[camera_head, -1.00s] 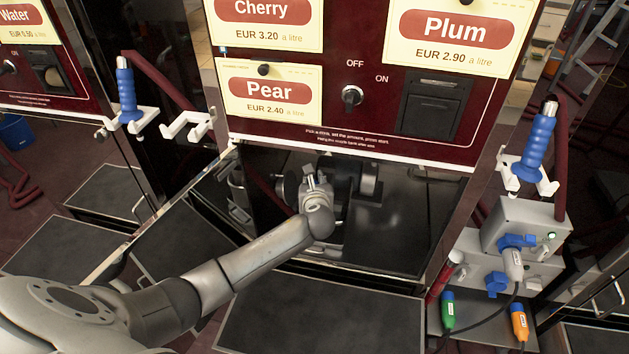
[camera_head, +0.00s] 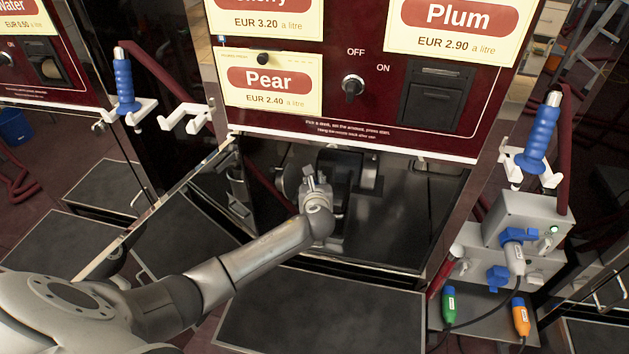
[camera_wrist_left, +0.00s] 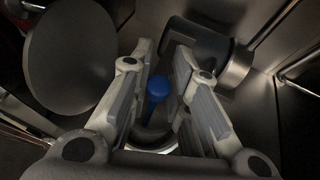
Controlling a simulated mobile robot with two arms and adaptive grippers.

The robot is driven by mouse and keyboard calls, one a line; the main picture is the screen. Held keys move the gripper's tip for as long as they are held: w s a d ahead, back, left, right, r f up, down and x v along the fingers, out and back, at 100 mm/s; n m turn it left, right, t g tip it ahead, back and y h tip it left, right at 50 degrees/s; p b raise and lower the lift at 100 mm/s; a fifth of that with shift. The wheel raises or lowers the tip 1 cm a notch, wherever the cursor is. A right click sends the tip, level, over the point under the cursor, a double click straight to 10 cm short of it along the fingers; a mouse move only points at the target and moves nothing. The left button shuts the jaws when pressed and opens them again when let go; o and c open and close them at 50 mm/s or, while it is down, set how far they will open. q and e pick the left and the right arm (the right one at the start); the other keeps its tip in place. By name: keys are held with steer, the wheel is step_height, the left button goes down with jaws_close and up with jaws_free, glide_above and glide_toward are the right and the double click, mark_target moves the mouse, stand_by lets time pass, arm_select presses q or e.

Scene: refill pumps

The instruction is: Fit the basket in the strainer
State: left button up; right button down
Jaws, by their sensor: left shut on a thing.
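My left gripper (camera_head: 318,180) reaches into the dark open bay under the pump panel. In the left wrist view its two fingers (camera_wrist_left: 160,80) stand on either side of a blue knob (camera_wrist_left: 157,88), and it is shut on this, apparently the basket's handle. A round rim (camera_wrist_left: 152,138) shows partly below the knob, behind the fingers. I cannot tell whether it belongs to the basket or the strainer. The basket's body is hidden, so its seating cannot be seen. A round dark disc (camera_wrist_left: 70,55), perhaps the strainer's lid, stands to the left. My right gripper is out of view.
A dark cylindrical housing (camera_wrist_left: 205,50) lies close to the fingers on the right. The pump panel (camera_head: 300,128) overhangs the bay. A blue nozzle (camera_head: 540,135) hangs at the right above a grey socket box (camera_head: 525,225). The bay floor (camera_head: 400,225) looks clear to the right.

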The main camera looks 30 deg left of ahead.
arm_select(q)
steer(key=shift+f, duration=0.4)
steer(key=shift+f+b, duration=0.5)
steer(key=shift+f, duration=0.2)
steer(key=shift+f+b, duration=0.45)
steer(key=shift+f, duration=0.35)
steer(key=o, duration=0.9)
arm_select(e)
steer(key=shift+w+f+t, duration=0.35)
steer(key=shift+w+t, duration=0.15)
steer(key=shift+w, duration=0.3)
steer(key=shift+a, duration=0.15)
arm_select(q)
steer(key=v, duration=1.2)
